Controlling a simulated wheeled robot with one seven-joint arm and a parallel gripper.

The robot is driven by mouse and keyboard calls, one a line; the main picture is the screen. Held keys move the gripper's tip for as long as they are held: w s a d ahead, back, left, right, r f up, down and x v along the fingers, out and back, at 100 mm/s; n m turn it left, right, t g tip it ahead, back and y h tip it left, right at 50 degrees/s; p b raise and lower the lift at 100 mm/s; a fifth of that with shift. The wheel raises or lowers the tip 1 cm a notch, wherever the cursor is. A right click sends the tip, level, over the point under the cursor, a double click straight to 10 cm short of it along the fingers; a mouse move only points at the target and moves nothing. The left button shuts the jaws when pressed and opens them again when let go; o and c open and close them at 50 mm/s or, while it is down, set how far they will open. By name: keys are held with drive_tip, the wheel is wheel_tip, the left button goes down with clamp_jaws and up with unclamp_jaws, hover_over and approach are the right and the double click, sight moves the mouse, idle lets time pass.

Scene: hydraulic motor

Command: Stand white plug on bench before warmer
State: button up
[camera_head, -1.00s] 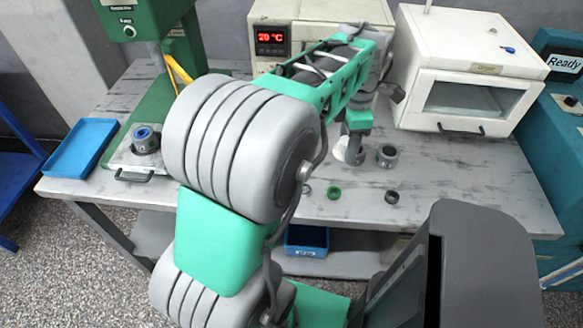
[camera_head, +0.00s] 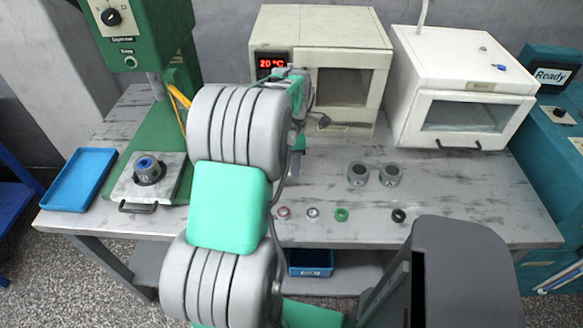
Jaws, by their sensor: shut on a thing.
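The warmer (camera_head: 337,27) is the cream box with a red 20 °C display at the back of the bench (camera_head: 450,195). No white plug shows standing on the bench.
Two grey cylinders (camera_head: 358,173) (camera_head: 390,173) stand right of my gripper. In front lie a pink ring (camera_head: 284,213), a silver ring (camera_head: 313,213), a green ring (camera_head: 342,214) and a black ring (camera_head: 398,215). A white oven (camera_head: 465,60) stands right; a blue tray (camera_head: 78,180) lies left.

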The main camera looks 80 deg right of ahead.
drive_tip(key=f, duration=0.4)
drive_tip(key=shift+w+d, duration=0.15)
drive_tip(key=shift+w, duration=0.2)
drive_tip(key=shift+f, duration=0.2)
drive_tip(key=o, duration=1.5)
wheel_tip(320, 180, up, 12)
drive_tip(key=shift+r, duration=0.25)
